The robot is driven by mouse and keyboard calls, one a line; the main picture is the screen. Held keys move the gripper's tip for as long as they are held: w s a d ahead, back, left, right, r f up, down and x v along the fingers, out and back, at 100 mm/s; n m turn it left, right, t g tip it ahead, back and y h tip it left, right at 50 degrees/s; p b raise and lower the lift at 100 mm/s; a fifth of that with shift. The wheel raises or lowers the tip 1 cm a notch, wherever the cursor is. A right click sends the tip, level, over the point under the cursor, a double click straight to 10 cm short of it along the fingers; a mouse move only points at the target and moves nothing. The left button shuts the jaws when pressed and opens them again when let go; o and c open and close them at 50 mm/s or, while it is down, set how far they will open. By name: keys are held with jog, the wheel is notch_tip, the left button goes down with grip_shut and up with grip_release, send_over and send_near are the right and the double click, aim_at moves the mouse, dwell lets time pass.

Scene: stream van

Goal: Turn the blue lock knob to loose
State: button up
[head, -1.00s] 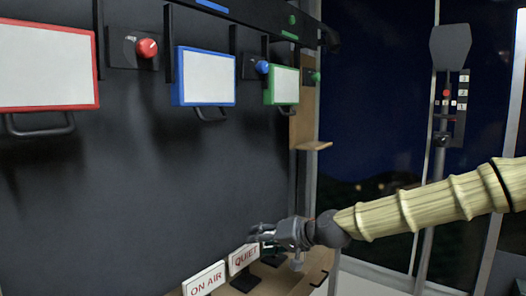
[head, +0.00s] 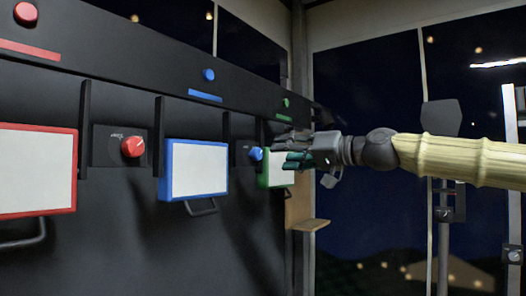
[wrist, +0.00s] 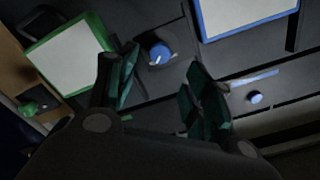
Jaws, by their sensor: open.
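The blue lock knob (head: 256,154) sits on a dark plate on the wall, between the blue-framed panel (head: 196,169) and the green-framed panel (head: 281,176). It also shows in the wrist view (wrist: 159,53), with a pale pointer mark on its face. My gripper (head: 288,150) is open and empty, in front of the green-framed panel and to the right of the knob in the head view. In the wrist view the knob appears between the two green-padded fingers, beyond their tips. I see no contact with it.
A red knob (head: 132,147) sits left of the blue-framed panel, beside the red-framed panel (head: 38,170). Round red, blue (head: 209,75) and green buttons line the rail above. Dark vertical posts stand out beside the panels. A wooden shelf (head: 311,225) is below right.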

aim_at(260, 154)
jog(key=p+x, duration=0.3)
jog(key=x, duration=0.5)
jog(key=shift+a, duration=0.1)
jog(key=c, duration=1)
